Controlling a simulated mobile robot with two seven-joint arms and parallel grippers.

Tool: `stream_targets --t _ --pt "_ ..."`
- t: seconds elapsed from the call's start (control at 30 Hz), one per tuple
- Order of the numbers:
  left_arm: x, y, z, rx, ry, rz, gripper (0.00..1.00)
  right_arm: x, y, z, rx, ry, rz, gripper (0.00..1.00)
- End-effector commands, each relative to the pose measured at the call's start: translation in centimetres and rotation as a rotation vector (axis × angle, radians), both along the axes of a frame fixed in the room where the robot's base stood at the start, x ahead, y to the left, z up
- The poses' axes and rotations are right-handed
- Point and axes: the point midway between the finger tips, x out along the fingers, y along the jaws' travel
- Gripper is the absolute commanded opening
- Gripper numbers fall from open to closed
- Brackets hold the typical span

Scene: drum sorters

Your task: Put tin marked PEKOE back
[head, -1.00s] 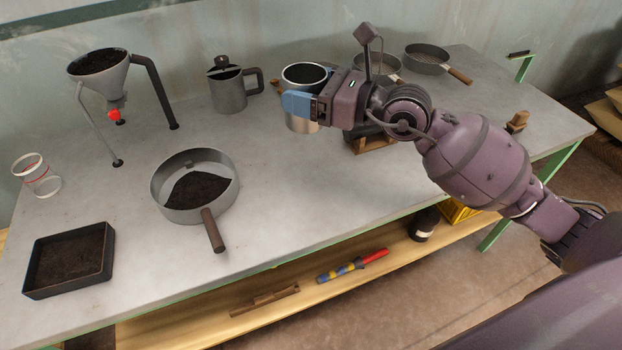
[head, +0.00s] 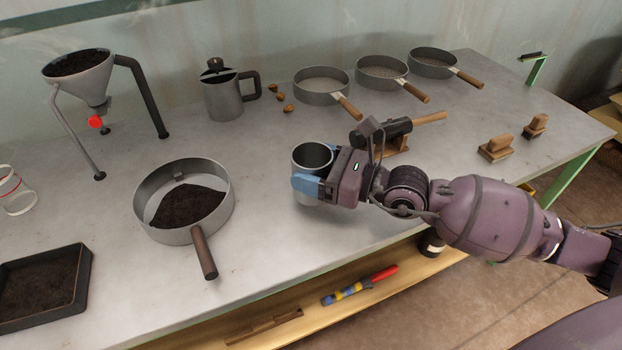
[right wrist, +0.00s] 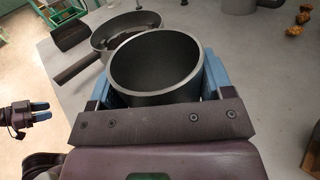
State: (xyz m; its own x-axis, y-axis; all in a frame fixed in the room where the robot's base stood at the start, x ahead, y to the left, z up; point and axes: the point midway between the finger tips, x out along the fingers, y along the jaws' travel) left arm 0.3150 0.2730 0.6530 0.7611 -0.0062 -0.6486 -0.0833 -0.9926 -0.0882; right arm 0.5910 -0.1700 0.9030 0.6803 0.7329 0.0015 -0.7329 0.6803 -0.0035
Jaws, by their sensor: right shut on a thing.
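A silver, open-topped cylindrical tin (head: 311,157) stands upright in my right gripper in the head view. My right gripper (head: 306,187) is shut on it with blue fingers. In the right wrist view the tin (right wrist: 155,68) shows its round rim and dark, empty-looking inside, between the blue fingers. No marking on the tin is readable, so I cannot tell whether it reads PEKOE. Whether its base touches the table is hidden. My left gripper (right wrist: 30,113) shows small at the left of the right wrist view, away from the tin; its jaw state is unclear.
A sieve pan with dark leaf (head: 184,200) lies left of the tin. Several empty sieves (head: 322,84), a lidded pot (head: 222,98) and a funnel on legs (head: 80,72) stand behind. A dark-barrelled tool (head: 385,133) rests right. The front table strip is clear.

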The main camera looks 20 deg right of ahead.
Motion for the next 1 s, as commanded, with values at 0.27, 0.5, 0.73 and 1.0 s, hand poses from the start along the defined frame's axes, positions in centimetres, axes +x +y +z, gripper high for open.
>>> stream_targets --t 0.27,0.5,0.73,1.0 --pt "-0.4 -0.1 -1.4 -0.002 0.023 -0.003 0.43 0.0 0.0 -3.6 0.0 0.006 0.001 0.47" --pt "0.4 -0.3 -0.8 -0.003 0.003 -0.007 0.43 0.0 0.0 -3.4 0.001 0.002 0.001 0.47" --pt "0.2 -0.2 -1.0 -0.002 0.01 -0.007 0.43 0.0 0.0 -3.7 0.001 0.004 0.0 0.86" --pt "-0.3 -0.1 -1.2 0.0 0.019 -0.005 0.43 0.0 0.0 -3.7 0.001 0.004 0.0 0.99"
